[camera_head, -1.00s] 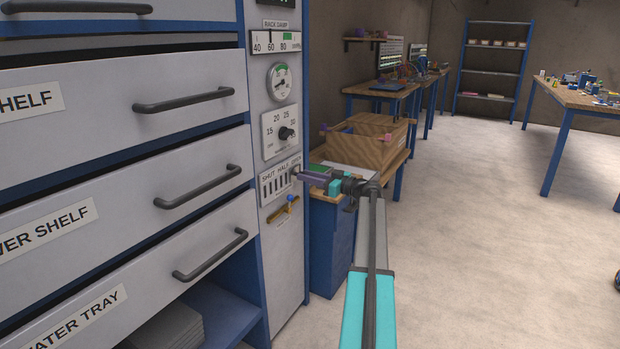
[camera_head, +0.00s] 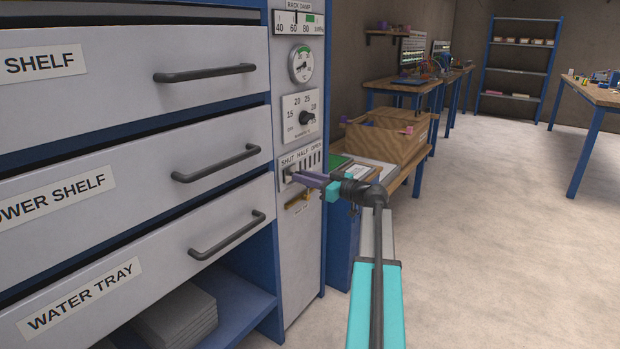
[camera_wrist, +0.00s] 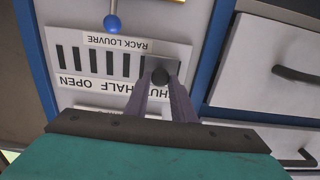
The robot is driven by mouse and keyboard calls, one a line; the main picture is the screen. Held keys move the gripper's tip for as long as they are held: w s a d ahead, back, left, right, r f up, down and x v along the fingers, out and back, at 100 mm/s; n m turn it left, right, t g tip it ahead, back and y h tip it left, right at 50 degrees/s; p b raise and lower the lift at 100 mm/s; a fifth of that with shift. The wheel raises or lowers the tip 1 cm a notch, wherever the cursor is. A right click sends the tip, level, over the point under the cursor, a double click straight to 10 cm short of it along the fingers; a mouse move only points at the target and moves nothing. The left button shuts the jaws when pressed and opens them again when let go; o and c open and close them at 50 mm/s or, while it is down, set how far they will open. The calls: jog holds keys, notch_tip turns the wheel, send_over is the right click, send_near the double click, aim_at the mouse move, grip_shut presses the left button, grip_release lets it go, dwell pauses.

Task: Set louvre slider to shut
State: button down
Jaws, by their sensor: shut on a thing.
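The louvre panel (camera_head: 313,160) is a white plate marked SHUT, HALF and OPEN on the narrow grey column. In the wrist view the panel (camera_wrist: 98,68) appears upside down, with a row of dark slots and the words RACK LOUVRE. The dark slider knob (camera_wrist: 160,76) is at the SHUT end, over the SHUT lettering, which it and the fingers partly cover. My gripper (camera_wrist: 160,88) is shut on the knob, one purple finger on each side. In the head view my gripper (camera_head: 291,173) reaches the panel's left end from the right; the fingers hide the knob there.
A dial (camera_head: 306,118) and a round gauge (camera_head: 301,64) sit above the panel. A small blue-knobbed lever (camera_wrist: 112,23) is just below it. Drawers with bar handles (camera_head: 228,232) stand left. A wooden crate (camera_head: 386,144) on a bench is right. Open floor lies farther right.

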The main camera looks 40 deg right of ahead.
jog(key=shift+s+a+f, duration=0.1)
jog(key=shift+s+a, duration=0.05)
jog(key=shift+a, duration=0.35)
jog(key=c, duration=1.5)
grip_release()
jog(key=shift+s, duration=0.1)
jog(key=p+v, duration=0.2)
jog(key=v, duration=1.1)
jog(key=shift+s, duration=0.35)
